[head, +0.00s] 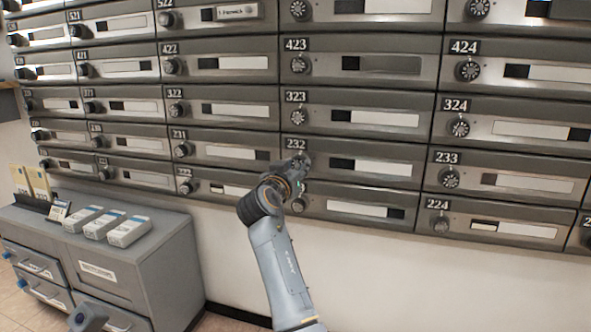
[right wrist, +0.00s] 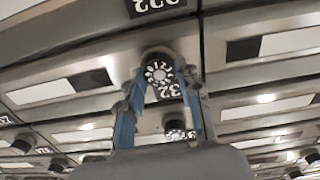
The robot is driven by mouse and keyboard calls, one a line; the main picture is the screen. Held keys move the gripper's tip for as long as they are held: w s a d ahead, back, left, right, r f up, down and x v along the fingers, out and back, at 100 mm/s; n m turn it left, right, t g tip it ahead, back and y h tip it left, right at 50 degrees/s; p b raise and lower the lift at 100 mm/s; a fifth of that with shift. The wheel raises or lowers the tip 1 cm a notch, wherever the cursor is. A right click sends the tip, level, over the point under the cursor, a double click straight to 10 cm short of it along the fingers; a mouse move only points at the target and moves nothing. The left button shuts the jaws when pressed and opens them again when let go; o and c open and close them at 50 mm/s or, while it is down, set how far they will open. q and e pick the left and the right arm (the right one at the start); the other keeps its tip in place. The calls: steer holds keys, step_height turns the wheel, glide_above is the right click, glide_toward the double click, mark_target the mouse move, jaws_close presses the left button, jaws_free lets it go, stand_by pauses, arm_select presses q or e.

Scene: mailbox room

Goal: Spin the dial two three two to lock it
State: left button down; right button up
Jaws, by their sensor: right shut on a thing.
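The mailbox door marked 232 (head: 343,151) is in the middle of the head view, shut flush with the wall. Its dial is hidden there behind my right gripper (head: 300,166). In the right wrist view the black dial (right wrist: 158,73) with white numbers sits between the two blue fingers of my right gripper (right wrist: 160,75). The fingers are shut around its sides. The number plate close to the dial is partly visible. The dial's exact setting is too small to read.
Mailbox 323 (head: 372,116) is above and mailbox 233 (head: 503,180) is to the right, each with its own dial. A grey cabinet (head: 160,254) bearing several white-and-blue boxes stands at the lower left. The white wall below the mailboxes is bare.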

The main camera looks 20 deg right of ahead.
stand_by(0.3)
steer(key=o, duration=1.2)
steer(key=shift+f, duration=0.1)
steer(key=shift+c, duration=0.2)
step_height(320, 180, up, 10)
steer(key=shift+a, duration=0.1)
